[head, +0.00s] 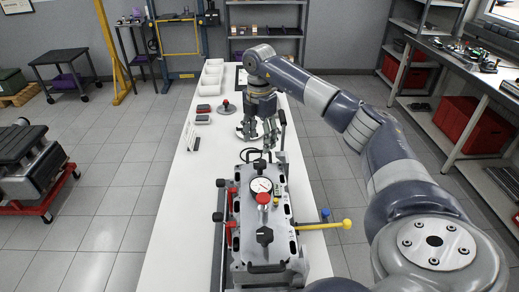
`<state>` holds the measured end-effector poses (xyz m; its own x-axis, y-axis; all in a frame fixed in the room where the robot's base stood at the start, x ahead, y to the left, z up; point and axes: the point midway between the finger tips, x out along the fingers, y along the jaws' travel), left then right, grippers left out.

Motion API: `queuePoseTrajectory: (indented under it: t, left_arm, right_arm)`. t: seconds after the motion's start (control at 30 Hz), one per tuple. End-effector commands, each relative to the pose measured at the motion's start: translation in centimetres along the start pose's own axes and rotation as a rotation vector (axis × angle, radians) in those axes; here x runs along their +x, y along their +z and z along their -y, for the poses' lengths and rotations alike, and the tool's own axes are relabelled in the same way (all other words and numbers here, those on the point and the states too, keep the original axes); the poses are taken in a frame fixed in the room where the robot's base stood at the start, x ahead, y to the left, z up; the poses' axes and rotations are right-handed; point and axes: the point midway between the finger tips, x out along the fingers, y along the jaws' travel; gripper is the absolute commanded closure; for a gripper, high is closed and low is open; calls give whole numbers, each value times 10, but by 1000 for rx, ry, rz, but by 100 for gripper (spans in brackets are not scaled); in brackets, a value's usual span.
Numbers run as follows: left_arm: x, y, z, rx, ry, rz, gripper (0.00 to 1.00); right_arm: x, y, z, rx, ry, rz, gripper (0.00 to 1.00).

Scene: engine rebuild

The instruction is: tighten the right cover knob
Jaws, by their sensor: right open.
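A grey metal engine unit (278,249) sits on the white bench. A black star-shaped knob (264,236) stands on its cover towards the near end. A red knob (263,198) stands beside a round white dial gauge (261,185). I cannot tell which knob is the right cover knob. My left gripper is not in view.
A lever with a yellow ball end (347,224) and a blue knob (325,213) stick out to the right of the unit. Black knobs (218,216) jut from its left side. White trays (212,75) stand at the bench's far end. The bench's left strip is mostly clear.

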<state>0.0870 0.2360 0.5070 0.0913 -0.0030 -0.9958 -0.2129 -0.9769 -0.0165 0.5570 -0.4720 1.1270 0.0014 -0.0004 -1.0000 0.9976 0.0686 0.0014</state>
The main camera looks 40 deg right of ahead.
Motion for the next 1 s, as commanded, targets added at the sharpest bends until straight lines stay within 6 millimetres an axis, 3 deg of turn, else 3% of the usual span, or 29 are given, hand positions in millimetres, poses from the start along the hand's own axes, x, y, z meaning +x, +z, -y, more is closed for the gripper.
queuePoseTrajectory:
  t: [0.1, 0.3, 1.0]
  left_arm:
    - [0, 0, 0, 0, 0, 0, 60]
    - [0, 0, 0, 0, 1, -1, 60]
    - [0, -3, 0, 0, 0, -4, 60]
  right_arm:
    - [-20, 0, -1, 0, 2, 0, 44]
    - [-34, 0, 0, 0, 0, 0, 44]
    - [-34, 0, 0, 0, -1, 0, 44]
